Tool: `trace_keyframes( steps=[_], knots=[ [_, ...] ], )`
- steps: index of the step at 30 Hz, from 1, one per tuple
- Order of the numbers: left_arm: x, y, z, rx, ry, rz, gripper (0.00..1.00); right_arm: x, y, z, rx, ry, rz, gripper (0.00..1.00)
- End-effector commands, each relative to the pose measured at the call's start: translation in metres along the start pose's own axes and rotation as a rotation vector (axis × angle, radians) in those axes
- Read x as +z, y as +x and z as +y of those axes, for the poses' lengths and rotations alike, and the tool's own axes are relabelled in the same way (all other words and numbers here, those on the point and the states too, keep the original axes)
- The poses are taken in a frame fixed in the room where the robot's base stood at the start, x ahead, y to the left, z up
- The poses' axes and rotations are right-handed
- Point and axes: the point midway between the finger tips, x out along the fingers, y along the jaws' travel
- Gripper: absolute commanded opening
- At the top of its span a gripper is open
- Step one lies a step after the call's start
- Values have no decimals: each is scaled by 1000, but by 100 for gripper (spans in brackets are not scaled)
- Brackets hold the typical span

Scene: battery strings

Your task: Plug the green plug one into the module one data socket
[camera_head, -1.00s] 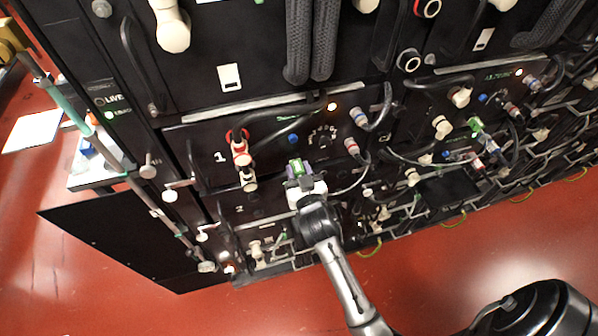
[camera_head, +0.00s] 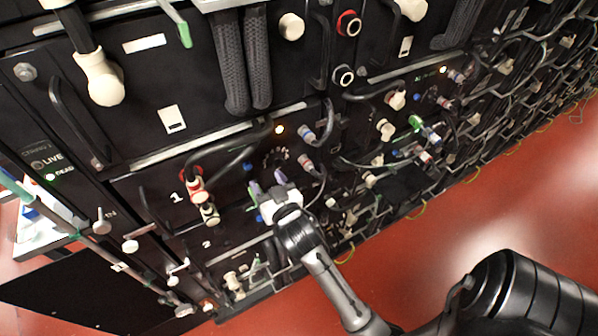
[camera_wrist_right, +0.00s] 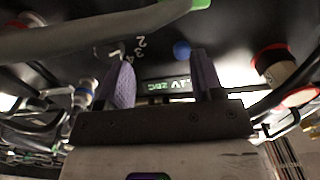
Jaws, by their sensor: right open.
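My right gripper (camera_head: 268,185) is in front of the lower part of module one, right of the red connector. Its two purple fingers are apart in the right wrist view (camera_wrist_right: 164,82). Nothing shows between them except the panel and its green-lit display (camera_wrist_right: 168,85). A green piece (camera_wrist_right: 200,4) at the end of a grey cable shows at the top edge of the wrist view, clear of the fingers; I cannot tell if it is green plug one or whether it is seated. The module one data socket cannot be made out. My left gripper is not in view.
A red connector (camera_head: 195,184) with a black cable is left of the gripper. Grey-and-blue plugs (camera_head: 307,134) with looping cables are to its right. A blue knob (camera_wrist_right: 182,48) is on the panel. Another green plug (camera_head: 416,123) is on the module to the right.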

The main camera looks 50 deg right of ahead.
Motion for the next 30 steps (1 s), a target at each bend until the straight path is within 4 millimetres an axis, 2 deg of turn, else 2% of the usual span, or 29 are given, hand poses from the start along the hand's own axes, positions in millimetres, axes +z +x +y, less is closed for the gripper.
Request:
trace_keyframes(
  steps=[6, 15, 30],
  knots=[
    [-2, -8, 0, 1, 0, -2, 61, -26, -25, 32, 0, -3, 1, 61],
    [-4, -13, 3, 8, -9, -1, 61, -45, -46, 60, 1, -2, 0, 61],
    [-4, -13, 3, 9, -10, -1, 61, -50, -52, 67, 0, -1, 0, 61]
  ],
)
